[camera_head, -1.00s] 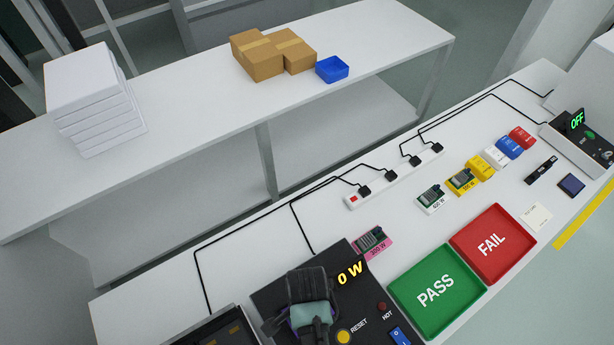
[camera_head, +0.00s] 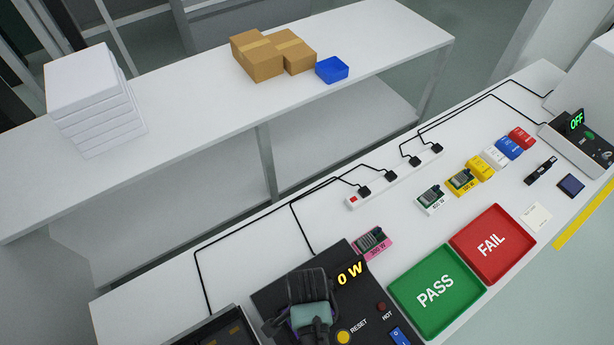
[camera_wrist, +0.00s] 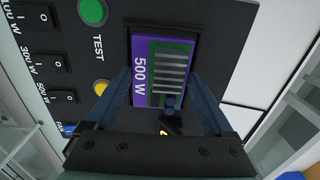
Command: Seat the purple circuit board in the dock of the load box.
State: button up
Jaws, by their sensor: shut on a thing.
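The purple circuit board (camera_wrist: 141,75), marked 500 W, shows in the wrist view between the fingers of my gripper (camera_wrist: 160,78). The gripper is shut on it. The board lies in line with the dark rectangular dock (camera_wrist: 197,28) of the black load box (camera_wrist: 232,50); its far end is at the dock's rim. I cannot tell how deep it sits. The box's display reads 0 W.
A pink board (camera_head: 370,241) lies close behind the load box. Green PASS (camera_head: 435,290) and red FAIL (camera_head: 493,243) trays stand to its right. White (camera_head: 431,199) and yellow (camera_head: 461,181) boards lie farther right, near a power strip (camera_head: 395,180) with cables.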

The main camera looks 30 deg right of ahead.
jog(key=o, duration=1.3)
notch_tip(320, 180, up, 13)
jog(key=shift+b, duration=0.7)
